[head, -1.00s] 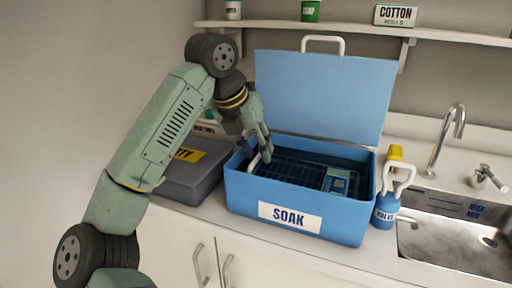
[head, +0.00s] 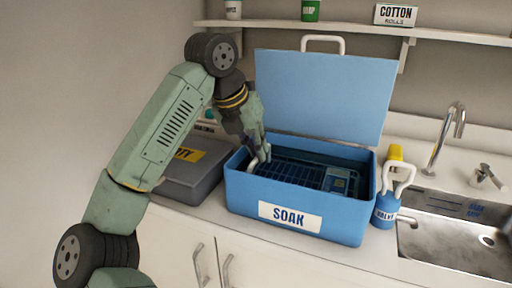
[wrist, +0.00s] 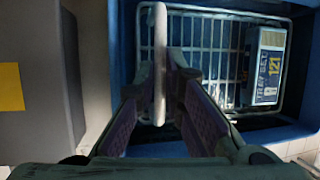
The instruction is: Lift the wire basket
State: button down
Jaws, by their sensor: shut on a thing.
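The wire basket (head: 297,171) is a grid of thin bars inside the open blue SOAK box (head: 240,195). In the wrist view the basket (wrist: 205,62) shows pale wires and a white upright handle (wrist: 160,55). My gripper (head: 264,156) reaches into the left side of the box. In the wrist view my gripper (wrist: 163,82) is shut on the handle, with one finger on each side of it. A labelled tray set pack (wrist: 265,68) lies in the right side of the basket. The basket's underside is hidden by the box walls.
The box's raised lid (head: 320,95) stands behind it. A grey bin (head: 190,180) with a yellow label is close on the left. A shelf (head: 350,32) runs above.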

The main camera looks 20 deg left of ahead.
jog(key=shift+r, duration=0.1)
notch_tip(320, 180, up, 8)
jog(key=p, duration=0.4)
jog(key=shift+w, duration=0.1)
jog(key=c, duration=1.9)
grip_release()
jog(key=shift+c, duration=0.2)
jog(key=shift+o, duration=1.3)
jog(key=v, duration=1.2)
